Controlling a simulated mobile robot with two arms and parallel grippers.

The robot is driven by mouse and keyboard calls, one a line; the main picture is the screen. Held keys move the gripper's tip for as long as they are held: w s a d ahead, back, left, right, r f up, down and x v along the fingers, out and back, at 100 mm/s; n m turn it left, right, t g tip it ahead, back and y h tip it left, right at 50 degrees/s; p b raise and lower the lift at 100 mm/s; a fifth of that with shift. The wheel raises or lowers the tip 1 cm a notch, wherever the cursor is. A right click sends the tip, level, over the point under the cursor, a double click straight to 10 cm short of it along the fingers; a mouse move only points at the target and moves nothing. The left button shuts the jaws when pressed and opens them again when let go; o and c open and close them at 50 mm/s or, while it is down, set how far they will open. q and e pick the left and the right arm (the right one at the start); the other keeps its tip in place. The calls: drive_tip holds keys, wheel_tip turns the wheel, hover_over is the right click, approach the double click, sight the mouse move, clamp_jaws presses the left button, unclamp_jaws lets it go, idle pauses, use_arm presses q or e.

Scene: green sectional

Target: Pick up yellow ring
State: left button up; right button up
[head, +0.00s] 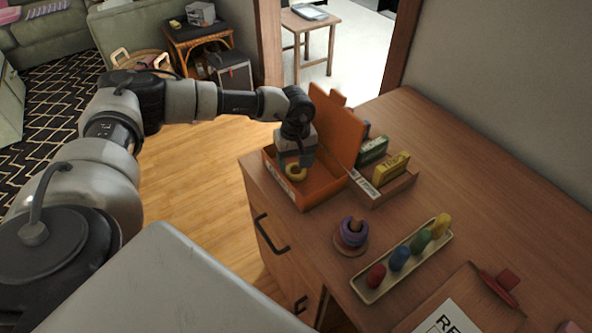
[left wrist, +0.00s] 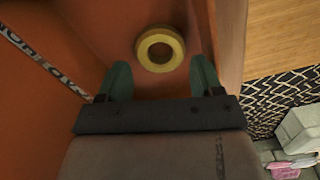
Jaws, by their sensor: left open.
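The yellow ring (head: 295,172) lies in an open orange box (head: 319,191) at the left end of the wooden counter. In the left wrist view the ring (left wrist: 160,48) lies flat on the box floor, just beyond the fingertips and roughly between their lines. My left gripper (head: 296,158) reaches down into the box over the ring. Its two green fingers (left wrist: 161,70) are apart, with nothing between them. In the head view the gripper hides part of the ring. My right gripper is not in view.
The box's raised lid (head: 337,125) stands behind the gripper. A wooden tray of small boxes (head: 381,186) is to the right. A purple ring stack (head: 353,232) and a tray of colored pegs (head: 403,259) are nearer.

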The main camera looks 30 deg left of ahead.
sight(295, 173)
use_arm(q)
drive_tip(key=shift+f, duration=1.55)
drive_tip(key=c, duration=0.5)
drive_tip(key=shift+c, duration=0.3)
drive_tip(key=shift+r, duration=0.2)
